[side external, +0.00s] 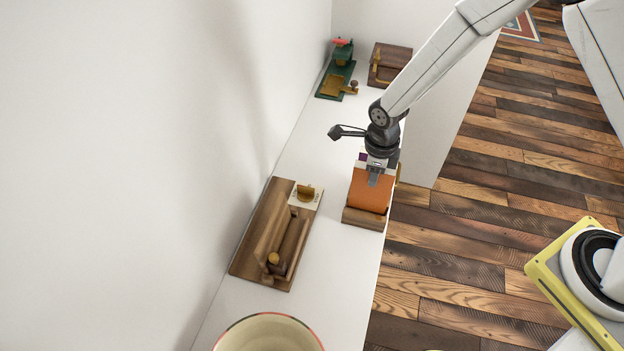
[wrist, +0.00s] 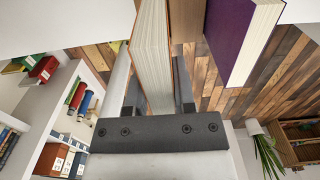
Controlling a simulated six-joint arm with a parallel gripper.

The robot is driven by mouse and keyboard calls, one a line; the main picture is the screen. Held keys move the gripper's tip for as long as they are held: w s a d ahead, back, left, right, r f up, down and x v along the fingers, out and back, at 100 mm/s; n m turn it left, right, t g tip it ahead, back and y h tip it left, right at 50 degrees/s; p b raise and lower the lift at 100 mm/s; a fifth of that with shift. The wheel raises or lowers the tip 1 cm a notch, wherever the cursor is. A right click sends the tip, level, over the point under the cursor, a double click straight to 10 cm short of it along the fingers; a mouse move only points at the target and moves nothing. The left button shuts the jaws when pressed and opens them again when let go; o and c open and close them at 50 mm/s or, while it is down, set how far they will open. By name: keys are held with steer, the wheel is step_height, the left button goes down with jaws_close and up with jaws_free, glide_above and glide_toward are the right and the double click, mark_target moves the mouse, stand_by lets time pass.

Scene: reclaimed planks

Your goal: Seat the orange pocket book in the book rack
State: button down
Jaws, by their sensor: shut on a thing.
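The orange pocket book (side external: 368,192) is upright in my gripper (side external: 375,179), its orange cover facing the side camera. In the wrist view its cream page block (wrist: 152,50) runs between my two fingers (wrist: 157,98), which are shut on it. The wooden book rack (side external: 363,218) is directly below; the book's lower edge meets or overlaps the rack in the side view. I cannot tell how deep it sits. A purple book (wrist: 240,38) stands to the right in the wrist view, with a brown wooden or book-like slab (wrist: 187,20) between.
A wooden tray-like fixture (side external: 262,250) lies left of the rack on the white counter (side external: 335,260). A cream bowl (side external: 268,335) is at the front. A green device (side external: 338,72) and a brown wooden box (side external: 388,62) stand at the back. The counter's right edge is close to the rack.

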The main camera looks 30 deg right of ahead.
steer(key=shift+f, duration=1.9)
steer(key=shift+c, duration=2.2)
jaws_free()
steer(key=shift+r, duration=6.15)
